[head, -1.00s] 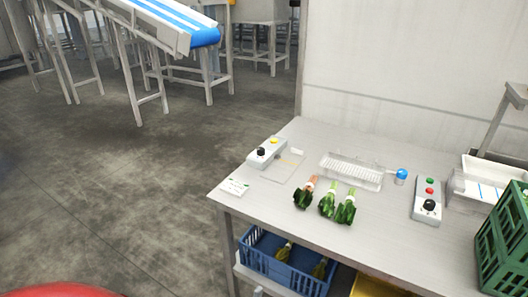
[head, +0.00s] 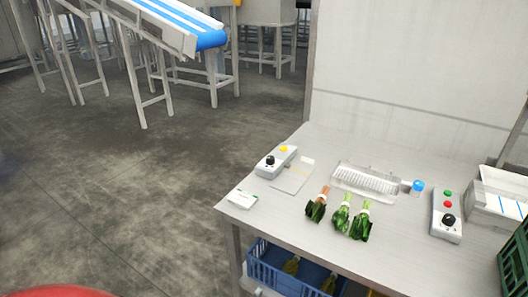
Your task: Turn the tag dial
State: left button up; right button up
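Two grey control boxes with black dials lie on the steel table (head: 290,215). The left box (head: 276,161) has a yellow button at its far end and a black dial (head: 270,160) at its near end. The right box (head: 446,214) has a green and a red button and a black dial (head: 448,220) at its near end. No label I can read tells which is the tag dial. A small white card (head: 241,199) lies at the table's left corner, near the left box. Neither of my grippers is in view.
A white bin (head: 500,200) and green crate (head: 515,255) stand right. A blue crate (head: 262,268) is below. Floor (head: 120,200) at left is clear.

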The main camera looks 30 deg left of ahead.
aim_at(270, 160)
jog(key=i+j+u, duration=0.1)
jog(key=j+u, duration=0.25)
jog(key=i+j+u, duration=0.15)
jog(key=u, duration=0.2)
jog(key=i+j+u, duration=0.15)
jog(key=u, duration=0.25)
jog(key=i+j+u, duration=0.1)
jog(key=u, duration=0.35)
jog(key=i+j+u, duration=0.15)
jog(key=u, duration=0.3)
jog(key=i+u, duration=0.15)
jog(key=u, duration=0.3)
jog(key=i+j, duration=0.1)
jog(key=i, duration=0.2)
jog(key=i+z, duration=0.15)
jog(key=z, duration=0.25)
jog(key=i+j+z, duration=0.1)
jog(key=z, duration=0.3)
jog(key=i+j+z, duration=0.15)
jog(key=z, duration=0.25)
